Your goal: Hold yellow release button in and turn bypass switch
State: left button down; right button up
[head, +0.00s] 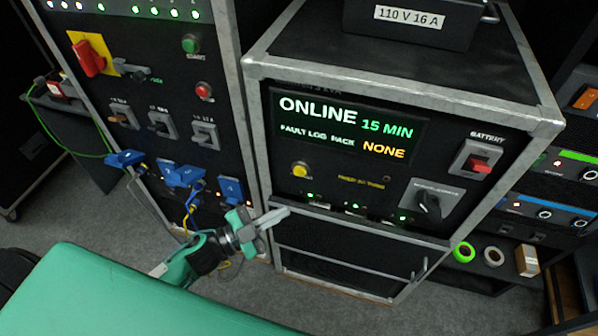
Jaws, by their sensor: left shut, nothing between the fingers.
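The yellow release button (299,169) sits at the left of the black front panel, below the lit display (346,128). The bypass switch (430,204) is a black rotary knob on a grey plate at the lower right of the same panel. Its plate text is too small to read for certain. My left gripper (285,212) is shut and empty. In the picture it is below and slightly left of the yellow button, near the cabinet's lower left front, apart from the button. My right gripper is not in view.
A red battery switch (478,163) is above the bypass switch. A black box (410,20) labelled 110 V 16 A stands on the cabinet. Left is a rack panel with a red rotary handle (88,58) and blue plugs (182,176) with cables. Tape rolls (463,252) lie at right.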

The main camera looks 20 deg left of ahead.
aim_at(300, 172)
pick_arm(q)
jog(key=w, duration=0.9)
dwell(2.2)
jog(key=shift+w, duration=0.35)
